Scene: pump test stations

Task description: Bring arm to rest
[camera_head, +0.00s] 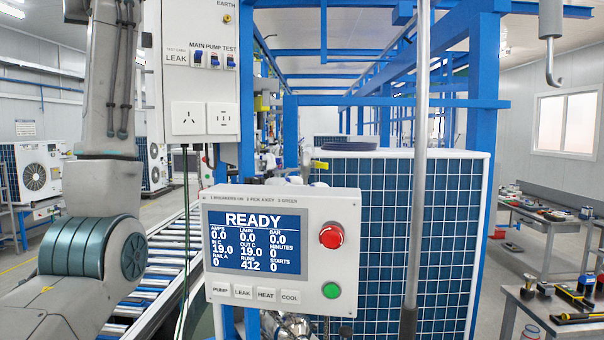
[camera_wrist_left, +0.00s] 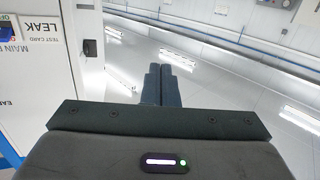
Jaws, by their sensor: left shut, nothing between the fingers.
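My left arm (camera_head: 95,200) rises along the left side of the head view, and its upper end leaves the top edge. My left gripper (camera_wrist_left: 162,86) shows only in the left wrist view. Its two dark fingers lie together, shut and empty, pointing at open room with floor and wall beyond. In the head view the arm is just left of the white test panel (camera_head: 202,85). That panel also shows in the left wrist view (camera_wrist_left: 68,75), upside down and left of the fingers, apart from them. My right arm and right gripper are not in view.
A white control box (camera_head: 281,300) with a READY screen, red button (camera_head: 332,235) and green button (camera_head: 331,290) stands centre front. A blue-finned unit (camera_head: 440,230) stands behind it. A roller conveyor (camera_head: 165,265) runs beside my left arm. A grey pole (camera_head: 420,150) rises at centre right.

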